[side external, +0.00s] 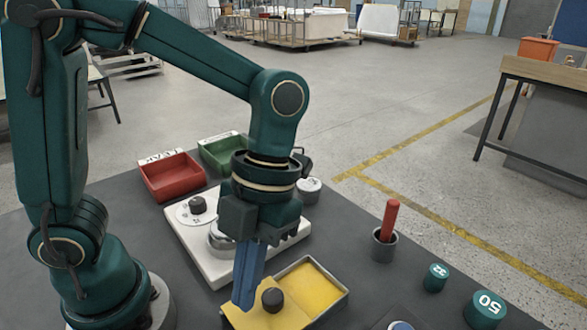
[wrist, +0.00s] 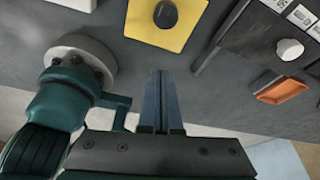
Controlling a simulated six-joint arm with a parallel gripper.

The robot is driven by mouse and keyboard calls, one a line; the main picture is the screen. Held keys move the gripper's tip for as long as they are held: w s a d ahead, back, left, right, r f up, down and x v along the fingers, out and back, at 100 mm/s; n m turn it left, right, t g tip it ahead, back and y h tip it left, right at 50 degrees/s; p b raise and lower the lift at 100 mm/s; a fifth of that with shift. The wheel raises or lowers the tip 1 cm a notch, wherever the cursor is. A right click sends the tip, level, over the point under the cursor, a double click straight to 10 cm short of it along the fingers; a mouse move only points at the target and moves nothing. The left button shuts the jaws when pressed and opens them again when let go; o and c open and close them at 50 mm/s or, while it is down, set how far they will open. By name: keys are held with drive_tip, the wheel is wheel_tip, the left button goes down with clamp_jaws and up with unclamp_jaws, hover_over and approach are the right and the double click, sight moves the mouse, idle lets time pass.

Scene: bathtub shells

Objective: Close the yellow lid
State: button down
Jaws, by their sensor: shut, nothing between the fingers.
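The yellow lid (side external: 256,316) is a flat plate with a black knob (side external: 272,299). It lies at the left part of an open box with a grey rim (side external: 335,301) and a yellow inside, which shows uncovered on the right. In the wrist view the lid (wrist: 140,34) and its knob (wrist: 165,14) are at the top, cut by the frame edge. My gripper (side external: 243,304) points down with its blue fingers together and empty, its tips by the lid's left side, left of the knob. In the wrist view the fingers (wrist: 161,75) end below the lid. I cannot tell whether they touch it.
A white base plate (side external: 190,246) with a dial stands behind the box. Red (side external: 172,178) and green (side external: 222,152) trays lie further back. A grey cup with a red handle (side external: 387,222) and green weights (side external: 485,309) stand to the right. Bare dark table lies between.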

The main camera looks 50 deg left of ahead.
sight(255, 328)
drive_tip(key=x, duration=0.5)
drive_tip(key=shift+s+f, duration=0.2)
drive_tip(key=shift+f, duration=0.05)
drive_tip(key=shift+w+f, duration=0.25)
drive_tip(key=shift+w+a+r, duration=0.1)
drive_tip(key=shift+w+a, duration=0.15)
drive_tip(key=shift+w, duration=0.6)
drive_tip(key=shift+w+a, duration=0.25)
drive_tip(key=shift+w, duration=0.6)
drive_tip(key=shift+w, duration=4.55)
